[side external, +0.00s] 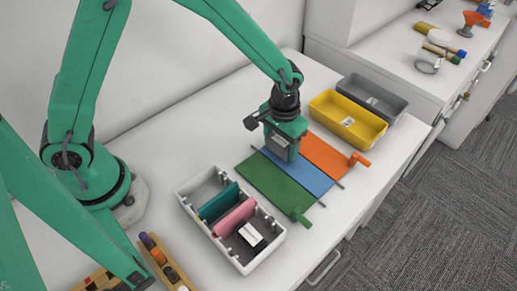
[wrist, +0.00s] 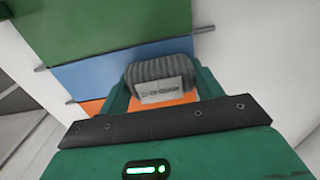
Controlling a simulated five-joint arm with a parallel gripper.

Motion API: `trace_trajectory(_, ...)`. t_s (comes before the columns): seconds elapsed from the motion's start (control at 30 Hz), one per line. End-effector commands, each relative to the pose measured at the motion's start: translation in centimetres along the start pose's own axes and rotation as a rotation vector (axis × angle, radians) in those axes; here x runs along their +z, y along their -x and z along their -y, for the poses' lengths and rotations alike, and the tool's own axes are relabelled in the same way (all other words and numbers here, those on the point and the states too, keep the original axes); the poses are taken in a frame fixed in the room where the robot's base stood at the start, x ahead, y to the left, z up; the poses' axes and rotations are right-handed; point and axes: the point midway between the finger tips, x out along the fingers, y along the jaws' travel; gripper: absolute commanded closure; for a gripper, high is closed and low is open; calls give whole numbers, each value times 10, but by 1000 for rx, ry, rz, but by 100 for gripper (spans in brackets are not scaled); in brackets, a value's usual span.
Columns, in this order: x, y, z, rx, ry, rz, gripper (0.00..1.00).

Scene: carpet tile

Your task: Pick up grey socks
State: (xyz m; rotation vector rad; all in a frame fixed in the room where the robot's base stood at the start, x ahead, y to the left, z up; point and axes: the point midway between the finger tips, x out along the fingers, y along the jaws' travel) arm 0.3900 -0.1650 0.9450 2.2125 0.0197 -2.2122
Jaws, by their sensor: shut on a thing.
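The grey socks (wrist: 165,69) show in the wrist view as a ribbed grey bundle with a pale paper label, whose print is too blurred to read. My gripper (wrist: 160,88) is shut on them, with its green fingers on both sides of the bundle. In the side external view my gripper (side external: 283,148) points down over the blue strip (side external: 309,175), close to the orange strip (side external: 326,155). A grey face shows between its fingers there. I cannot tell from these frames whether the socks touch the surface.
A green strip (side external: 272,187) lies left of the blue one. A white divided tray (side external: 262,256) with teal and pink pieces stands at the front. A yellow bin (side external: 345,128) and a grey bin (side external: 375,97) stand behind right. Wooden holders are at bottom left.

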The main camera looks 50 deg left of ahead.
Motion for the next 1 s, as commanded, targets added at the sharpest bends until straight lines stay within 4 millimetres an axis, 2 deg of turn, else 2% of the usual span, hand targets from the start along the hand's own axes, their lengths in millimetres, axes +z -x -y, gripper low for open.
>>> trace_trajectory(0.17,0,12,0,1,0,-2,58)
trace_trajectory(0.37,-1,40,0,2,0,-5,58)
trace_trajectory(0.8,63,84,-45,1,-5,-2,58)
trace_trajectory(1.0,84,99,-60,1,-3,-1,58)
